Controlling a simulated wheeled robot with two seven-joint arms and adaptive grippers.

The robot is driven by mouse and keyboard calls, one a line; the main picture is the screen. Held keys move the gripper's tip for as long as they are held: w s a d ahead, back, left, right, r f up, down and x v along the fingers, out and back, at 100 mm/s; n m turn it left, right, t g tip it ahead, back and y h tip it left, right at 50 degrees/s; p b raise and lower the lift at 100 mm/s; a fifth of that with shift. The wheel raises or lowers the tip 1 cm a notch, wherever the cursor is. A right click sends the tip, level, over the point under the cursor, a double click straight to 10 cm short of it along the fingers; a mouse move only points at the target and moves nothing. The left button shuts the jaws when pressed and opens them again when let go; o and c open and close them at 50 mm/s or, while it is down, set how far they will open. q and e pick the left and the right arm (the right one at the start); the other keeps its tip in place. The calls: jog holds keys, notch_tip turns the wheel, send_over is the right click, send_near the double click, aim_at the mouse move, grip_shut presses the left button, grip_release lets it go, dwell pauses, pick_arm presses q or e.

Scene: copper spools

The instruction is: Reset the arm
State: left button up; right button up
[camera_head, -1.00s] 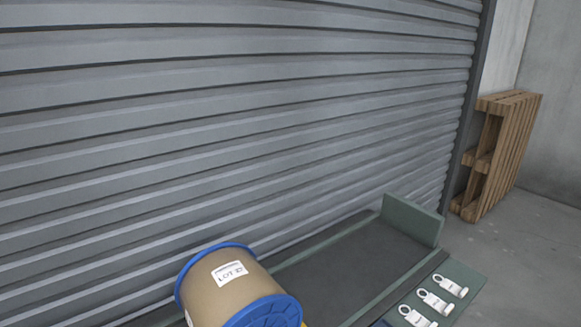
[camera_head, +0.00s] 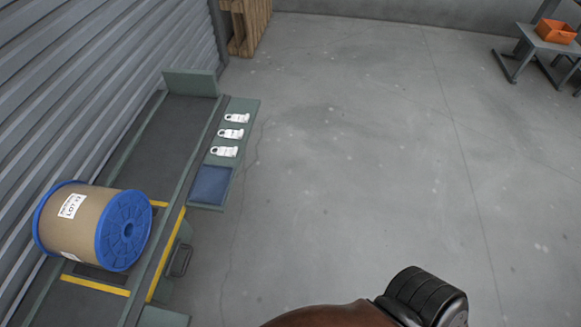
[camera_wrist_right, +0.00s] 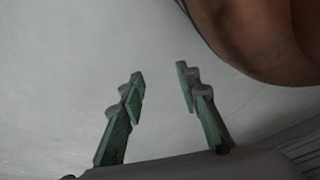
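My right gripper (camera_wrist_right: 160,92) shows in the right wrist view, its two green-padded fingers apart with nothing between them. Behind the fingers is only a plain grey surface. A brown rounded part of my own body fills the upper right of that view. In the head view, a brown and black part of my arm shows at the bottom edge, but no gripper fingers show there. My left gripper is in neither view.
A cardboard-coloured spool with blue flanges (camera_head: 125,230) lies on its side on a dark conveyor (camera_head: 160,140) by the shutter. White tags (camera_head: 231,133) and a blue pad (camera_head: 211,185) are on the side shelf. An orange bin (camera_head: 556,32) stands on a far table. The floor (camera_head: 360,150) is clear.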

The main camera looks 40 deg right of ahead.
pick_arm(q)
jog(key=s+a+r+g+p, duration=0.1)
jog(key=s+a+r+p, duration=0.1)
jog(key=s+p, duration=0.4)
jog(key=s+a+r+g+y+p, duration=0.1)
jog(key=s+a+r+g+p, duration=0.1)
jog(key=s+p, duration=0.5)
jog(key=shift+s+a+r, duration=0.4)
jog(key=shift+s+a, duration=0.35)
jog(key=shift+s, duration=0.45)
pick_arm(e)
jog(key=s+d+r+g, duration=0.1)
jog(key=s+d+r, duration=0.1)
jog(key=s, duration=0.5)
jog(key=s+d+r+g+h, duration=0.1)
jog(key=s+d, duration=0.3)
jog(key=s, duration=0.4)
jog(key=shift+s+r+g, duration=0.2)
jog(key=shift+r+g, duration=0.5)
jog(key=shift+r, duration=0.2)
